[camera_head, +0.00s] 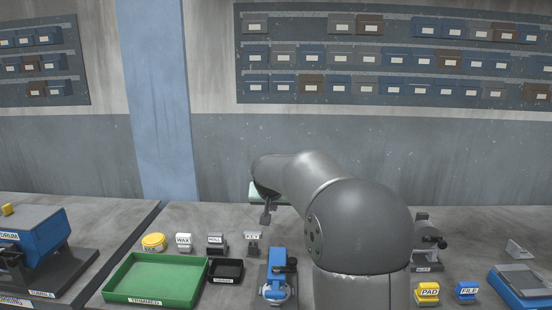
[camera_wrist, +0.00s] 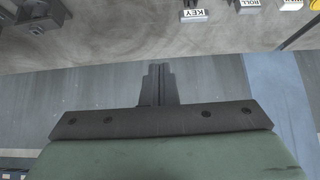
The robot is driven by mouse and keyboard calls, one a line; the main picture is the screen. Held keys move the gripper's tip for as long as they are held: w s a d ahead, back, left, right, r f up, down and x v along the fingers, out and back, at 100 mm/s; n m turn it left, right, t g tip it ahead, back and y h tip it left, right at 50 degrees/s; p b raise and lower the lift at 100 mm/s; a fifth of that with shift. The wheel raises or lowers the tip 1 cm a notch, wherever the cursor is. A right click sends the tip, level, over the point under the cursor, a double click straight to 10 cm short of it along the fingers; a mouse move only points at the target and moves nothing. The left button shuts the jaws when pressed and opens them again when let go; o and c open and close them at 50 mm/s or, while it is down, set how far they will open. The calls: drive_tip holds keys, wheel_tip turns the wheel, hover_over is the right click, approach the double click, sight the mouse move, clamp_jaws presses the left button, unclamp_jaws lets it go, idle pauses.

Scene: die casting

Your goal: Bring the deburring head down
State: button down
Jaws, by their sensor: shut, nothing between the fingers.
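A grey machine (camera_head: 427,240) with a round dark part stands on the bench right of my arm. No label readable here says which one carries the deburring head. My gripper (camera_head: 267,214) is above the back of the bench, beyond the blue device and near the KEY holder (camera_head: 253,243), touching neither. In the wrist view its fingers (camera_wrist: 158,82) are together and empty. My arm hides part of the bench between the two machines.
A green TRIMMED tray (camera_head: 128,293), a small black tray (camera_head: 226,270) and WAX (camera_head: 183,242) and ROLL (camera_head: 216,243) items are on the left. Yellow PAD (camera_head: 428,293) and blue FILE (camera_head: 467,291) blocks stand at right. A wall with bin racks (camera_head: 400,58) is behind.

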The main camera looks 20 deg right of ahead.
drive_tip(key=w+d+r, duration=0.1)
drive_tip(key=w+d, duration=0.1)
drive_tip(key=w, duration=0.2)
drive_tip(key=b+v, duration=0.2)
drive_tip(key=v, duration=0.8)
drive_tip(key=s+a+f+n+g+y, duration=0.1)
drive_tip(key=s+a+f, duration=0.4)
drive_tip(key=s, duration=0.7)
drive_tip(key=s+a+f+n+g+y, duration=0.1)
drive_tip(key=s+a+f+n+g, duration=0.2)
drive_tip(key=s+a+f, duration=0.3)
drive_tip(key=s+a+f+n+g+y, duration=0.1)
drive_tip(key=s+a+f+g, duration=0.1)
drive_tip(key=s+a+f, duration=0.4)
drive_tip(key=s+f, duration=0.5)
drive_tip(key=s, duration=0.7)
drive_tip(key=shift+s+n+y, duration=0.2)
drive_tip(key=shift+n+y, duration=0.2)
